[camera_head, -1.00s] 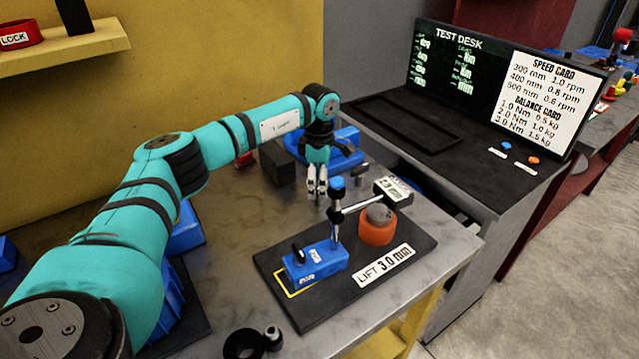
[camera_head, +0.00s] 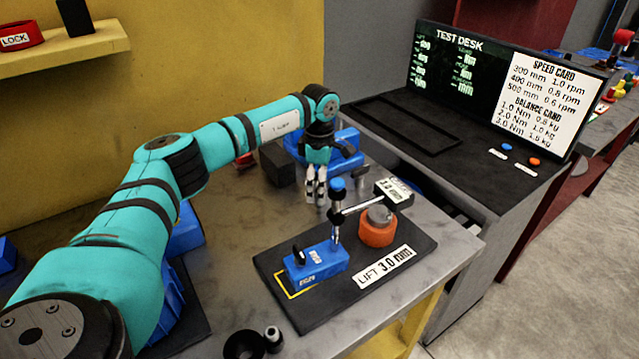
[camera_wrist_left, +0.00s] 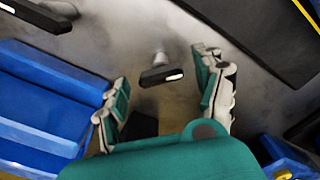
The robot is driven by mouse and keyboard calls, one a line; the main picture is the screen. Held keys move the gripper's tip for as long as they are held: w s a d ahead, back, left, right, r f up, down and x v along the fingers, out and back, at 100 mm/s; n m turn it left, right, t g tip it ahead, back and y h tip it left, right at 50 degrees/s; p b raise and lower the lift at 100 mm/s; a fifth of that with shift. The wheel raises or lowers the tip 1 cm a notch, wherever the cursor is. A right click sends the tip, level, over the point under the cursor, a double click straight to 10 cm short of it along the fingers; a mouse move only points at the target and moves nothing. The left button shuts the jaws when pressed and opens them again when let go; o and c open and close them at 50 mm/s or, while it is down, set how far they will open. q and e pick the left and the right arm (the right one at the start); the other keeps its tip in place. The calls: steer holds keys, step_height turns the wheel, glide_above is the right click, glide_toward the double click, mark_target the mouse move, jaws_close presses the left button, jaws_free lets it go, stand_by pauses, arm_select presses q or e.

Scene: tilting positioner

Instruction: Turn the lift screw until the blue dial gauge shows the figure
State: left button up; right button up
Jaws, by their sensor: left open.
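My left gripper (camera_head: 315,196) points down over the bench, left of the gauge stand. In the left wrist view its fingers (camera_wrist_left: 166,92) are apart with nothing gripped. A black bar with a pale end (camera_wrist_left: 161,76) on a short grey shaft lies in the gap between them, apart from both; it may be the lift screw's handle. The gauge stand has a blue-topped post (camera_head: 338,188) and a side arm with a dark readout box (camera_head: 394,191); its small figure is unclear. My right gripper is out of view.
A black plate (camera_head: 335,305) carries a blue block (camera_head: 316,263) and an orange cylinder (camera_head: 377,232). A blue fixture (camera_head: 345,150) and a dark block (camera_head: 277,163) stand behind the gripper. The test desk (camera_head: 450,170) is at the right.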

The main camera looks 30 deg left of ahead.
arm_select(q)
step_height(320, 180, up, 12)
stand_by(0.6)
